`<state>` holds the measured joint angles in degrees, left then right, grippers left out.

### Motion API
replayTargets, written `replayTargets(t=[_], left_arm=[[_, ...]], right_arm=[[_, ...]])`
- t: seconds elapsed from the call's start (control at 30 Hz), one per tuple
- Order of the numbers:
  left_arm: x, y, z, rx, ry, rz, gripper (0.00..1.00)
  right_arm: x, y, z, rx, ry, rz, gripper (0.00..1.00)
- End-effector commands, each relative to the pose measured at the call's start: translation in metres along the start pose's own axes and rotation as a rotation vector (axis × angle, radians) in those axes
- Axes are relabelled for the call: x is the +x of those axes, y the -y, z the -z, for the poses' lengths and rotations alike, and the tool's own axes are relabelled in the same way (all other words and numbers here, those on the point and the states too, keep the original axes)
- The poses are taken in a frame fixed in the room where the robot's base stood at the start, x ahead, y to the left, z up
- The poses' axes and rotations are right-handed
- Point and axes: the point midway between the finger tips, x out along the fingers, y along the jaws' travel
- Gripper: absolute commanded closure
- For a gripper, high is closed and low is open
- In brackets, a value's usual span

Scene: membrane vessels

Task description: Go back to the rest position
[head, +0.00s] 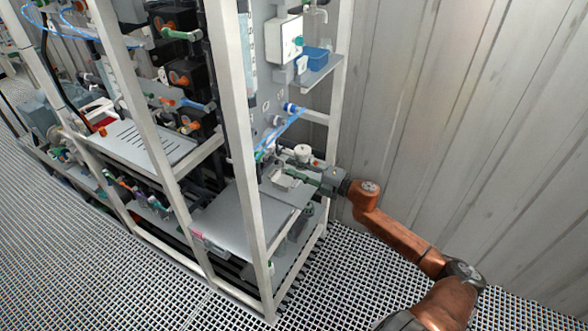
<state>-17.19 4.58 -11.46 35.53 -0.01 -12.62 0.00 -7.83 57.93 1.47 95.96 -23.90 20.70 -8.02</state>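My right gripper (296,178) is at the end of the orange-brown arm that comes in from the lower right. It reaches in at the right end of the white-framed rack (238,140), over a grey shelf with small fittings. Its fingers are small and blend with the fittings around them, so I cannot tell whether they are open or shut, or whether they touch anything. My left gripper is not in view.
Rack posts and blue tubing (283,132) are close to my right gripper. A blue container (312,57) sits on a small upper shelf. A corrugated wall (455,110) stands at the right. The grating floor (90,265) is clear at the lower left.

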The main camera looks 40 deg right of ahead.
Motion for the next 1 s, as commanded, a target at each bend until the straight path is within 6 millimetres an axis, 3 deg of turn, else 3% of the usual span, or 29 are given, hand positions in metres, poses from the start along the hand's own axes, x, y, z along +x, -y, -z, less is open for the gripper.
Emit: replayTargets(t=[0.33,0.47,0.57,0.73,0.9,1.0], left_arm=[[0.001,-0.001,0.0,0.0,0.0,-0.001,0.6],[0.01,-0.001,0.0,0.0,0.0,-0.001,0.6],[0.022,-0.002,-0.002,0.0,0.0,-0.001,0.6],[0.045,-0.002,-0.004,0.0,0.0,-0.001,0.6],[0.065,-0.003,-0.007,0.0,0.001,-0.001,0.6],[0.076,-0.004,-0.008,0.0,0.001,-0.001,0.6]], right_arm=[[0.0,0.004,-0.002,0.006,0.005,0.002,0.73],[-0.005,0.038,-0.018,0.06,0.054,0.016,0.73],[-0.016,0.093,-0.042,0.146,0.131,0.04,0.73],[-0.045,0.209,-0.079,0.32,0.291,0.098,0.73],[-0.082,0.327,-0.096,0.482,0.44,0.163,0.73],[-0.106,0.396,-0.095,0.573,0.523,0.207,0.73]])
